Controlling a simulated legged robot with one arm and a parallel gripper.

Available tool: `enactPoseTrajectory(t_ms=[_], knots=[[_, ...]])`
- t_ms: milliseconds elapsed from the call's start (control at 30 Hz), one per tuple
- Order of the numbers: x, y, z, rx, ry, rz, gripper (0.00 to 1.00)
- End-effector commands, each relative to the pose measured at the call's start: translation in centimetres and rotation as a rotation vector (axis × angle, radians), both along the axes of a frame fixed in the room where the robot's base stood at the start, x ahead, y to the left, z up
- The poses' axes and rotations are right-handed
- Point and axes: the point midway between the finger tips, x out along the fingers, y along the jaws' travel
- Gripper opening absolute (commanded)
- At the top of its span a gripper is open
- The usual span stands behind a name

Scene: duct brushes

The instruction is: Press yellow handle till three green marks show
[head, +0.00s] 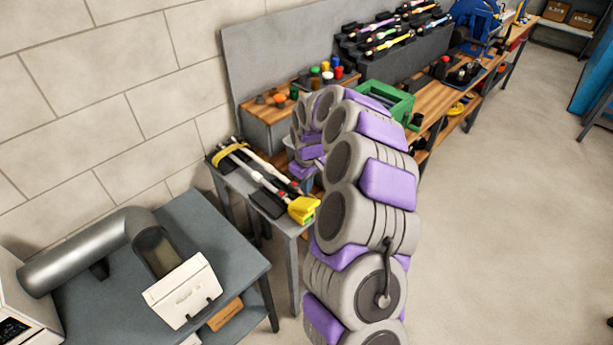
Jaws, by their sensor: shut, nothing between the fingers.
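A yellow block-like part (303,208), which looks like the yellow handle, sits at the front right end of a small grey table (232,182). White rods (262,168) with dark ends lie on that table behind it, and a yellow band (231,154) crosses them at the far left end.
A wooden bench with coloured caps (327,72), a green frame (384,101) and a dark rack of brushes (395,38) stands behind. A grey table (225,245) with a metal duct (85,250) and a white flap (182,290) is at front left. Floor on the right is clear.

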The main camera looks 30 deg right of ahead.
Motion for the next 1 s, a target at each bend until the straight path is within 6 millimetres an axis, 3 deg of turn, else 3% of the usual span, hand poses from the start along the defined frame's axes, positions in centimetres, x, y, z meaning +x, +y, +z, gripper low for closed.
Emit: enactPoseTrajectory(t_ms=[100, 300, 1000], knots=[[-0.7, -0.2, -2.1, 0.002, 0.003, 0.0, 0.0], [-1.8, -0.6, -3.8, 0.002, 0.002, -0.001, 0.0], [-2.4, -0.8, -4.4, 0.011, -0.025, -0.001, 0.0]])
